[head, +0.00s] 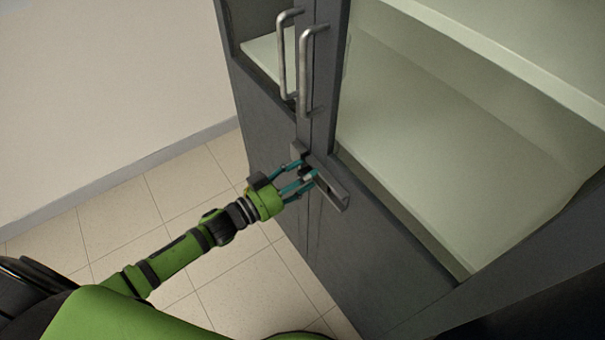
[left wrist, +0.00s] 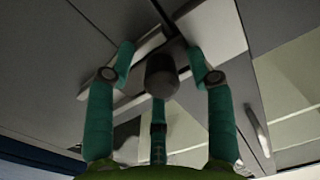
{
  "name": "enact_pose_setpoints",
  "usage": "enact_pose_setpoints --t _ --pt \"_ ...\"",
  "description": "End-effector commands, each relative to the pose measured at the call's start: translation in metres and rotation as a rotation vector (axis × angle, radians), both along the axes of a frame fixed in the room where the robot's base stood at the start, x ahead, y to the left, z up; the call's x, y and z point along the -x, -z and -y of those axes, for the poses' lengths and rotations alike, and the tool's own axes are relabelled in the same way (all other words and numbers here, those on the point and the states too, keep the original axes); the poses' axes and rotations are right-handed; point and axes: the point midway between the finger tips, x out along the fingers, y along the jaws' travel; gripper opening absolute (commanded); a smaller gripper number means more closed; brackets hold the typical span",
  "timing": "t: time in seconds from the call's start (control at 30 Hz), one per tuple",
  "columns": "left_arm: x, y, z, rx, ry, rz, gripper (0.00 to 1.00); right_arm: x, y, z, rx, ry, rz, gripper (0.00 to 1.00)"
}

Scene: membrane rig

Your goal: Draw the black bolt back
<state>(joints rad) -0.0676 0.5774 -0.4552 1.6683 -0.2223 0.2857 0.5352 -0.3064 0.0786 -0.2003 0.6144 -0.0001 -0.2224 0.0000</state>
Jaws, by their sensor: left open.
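The black bolt is mounted low on the front of a dark grey cabinet, across the seam between its two doors. Its dark round knob (left wrist: 161,76) faces the left wrist view, and its grey plate (head: 331,189) shows in the head view. My left gripper (head: 306,176) is at the bolt, with its teal fingers on either side of the knob. In the left wrist view the left gripper (left wrist: 160,64) is open, the knob between its fingers. I cannot tell whether a finger touches it. The gripper partly hides the knob in the head view.
Two upright metal handles (head: 308,70) stand out from the cabinet doors above the bolt. The right door has a large glass pane (head: 420,130) with pale shelving behind it. The tiled floor (head: 170,190) left of the cabinet is clear, up to a plain wall (head: 100,70).

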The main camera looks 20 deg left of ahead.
Motion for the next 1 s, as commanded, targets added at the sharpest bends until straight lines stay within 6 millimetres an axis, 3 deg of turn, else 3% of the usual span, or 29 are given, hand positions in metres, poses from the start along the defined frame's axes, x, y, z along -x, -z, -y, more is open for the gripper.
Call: enact_pose_setpoints --t 0.23,0.37,0.4,0.6,0.83,1.0 --pt "-0.001 0.000 0.001 0.000 0.000 0.000 0.54 -0.015 -0.001 -0.001 -0.002 0.000 0.025 0.40" --pt "-0.001 0.000 0.000 0.000 0.000 0.000 0.02 -0.014 -0.001 -0.001 -0.002 0.000 0.024 0.40" --pt "-0.001 0.000 0.000 0.000 -0.001 -0.001 0.00 -0.014 -0.001 -0.001 -0.002 0.000 0.024 0.40" --pt "0.001 0.001 0.002 -0.001 -0.001 -0.003 0.00 -0.011 -0.002 -0.001 -0.002 0.000 0.020 0.40" --pt "0.024 0.000 0.032 0.004 -0.001 -0.009 0.00 -0.008 -0.016 0.000 -0.001 0.000 0.014 0.40" --pt "0.031 0.002 0.040 -0.002 -0.001 -0.006 0.00 -0.007 -0.017 0.002 0.002 -0.001 0.012 0.40"
